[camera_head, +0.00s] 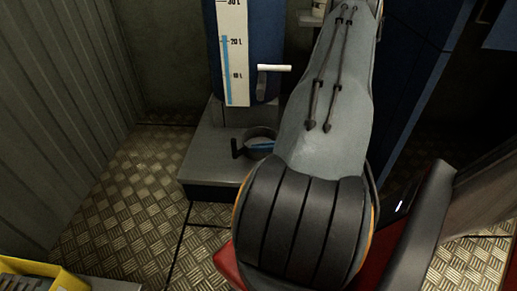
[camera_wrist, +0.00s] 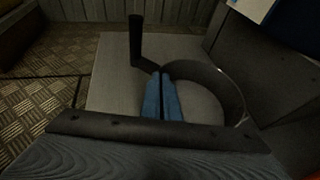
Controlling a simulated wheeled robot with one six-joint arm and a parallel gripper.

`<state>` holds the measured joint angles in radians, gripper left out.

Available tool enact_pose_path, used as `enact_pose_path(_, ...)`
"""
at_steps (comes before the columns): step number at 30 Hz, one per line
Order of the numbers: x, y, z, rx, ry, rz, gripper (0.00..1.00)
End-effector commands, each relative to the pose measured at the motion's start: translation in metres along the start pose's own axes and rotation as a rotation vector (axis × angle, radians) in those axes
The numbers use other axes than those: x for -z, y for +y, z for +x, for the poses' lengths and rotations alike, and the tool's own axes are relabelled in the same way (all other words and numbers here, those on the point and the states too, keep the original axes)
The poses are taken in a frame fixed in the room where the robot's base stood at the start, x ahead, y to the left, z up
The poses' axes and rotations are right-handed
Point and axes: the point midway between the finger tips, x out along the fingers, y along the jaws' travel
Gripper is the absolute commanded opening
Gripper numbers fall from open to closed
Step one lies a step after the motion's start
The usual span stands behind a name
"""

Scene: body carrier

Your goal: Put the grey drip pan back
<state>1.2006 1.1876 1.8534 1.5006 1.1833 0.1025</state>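The grey drip pan (camera_head: 262,134) is a shallow round dish with an upright dark handle at its left. It is at the grey plinth (camera_head: 207,160) below the blue tank (camera_head: 262,50); whether it rests on the plinth or hangs just above is unclear. In the wrist view the pan (camera_wrist: 225,82) is right of my fingers and its handle (camera_wrist: 136,42) is left of them. My gripper (camera_wrist: 160,76) has its blue fingers nearly together along the pan's wall near the handle, a thin dark line between them. They appear shut on the wall. My arm hides part of the plinth.
A white tap lever (camera_head: 274,68) sticks out of the tank above the pan. A level gauge (camera_head: 233,55) runs up the tank. A yellow box (camera_head: 35,276) is at the lower left. The metal floor (camera_head: 125,205) left of the plinth is clear.

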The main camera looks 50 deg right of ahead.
Motion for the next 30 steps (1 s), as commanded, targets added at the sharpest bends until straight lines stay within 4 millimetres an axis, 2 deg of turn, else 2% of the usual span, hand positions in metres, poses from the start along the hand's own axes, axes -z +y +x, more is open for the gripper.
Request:
enact_pose_path(2,0.003,0.0,0.001,0.0,-0.001,0.0,0.0)
enact_pose_path(6,0.002,0.0,0.001,0.0,0.0,0.0,0.21)
enact_pose_path(16,-0.001,0.0,-0.001,0.0,0.0,-0.001,0.21)
enact_pose_path(30,-0.002,0.0,-0.067,0.002,0.0,0.0,0.21)
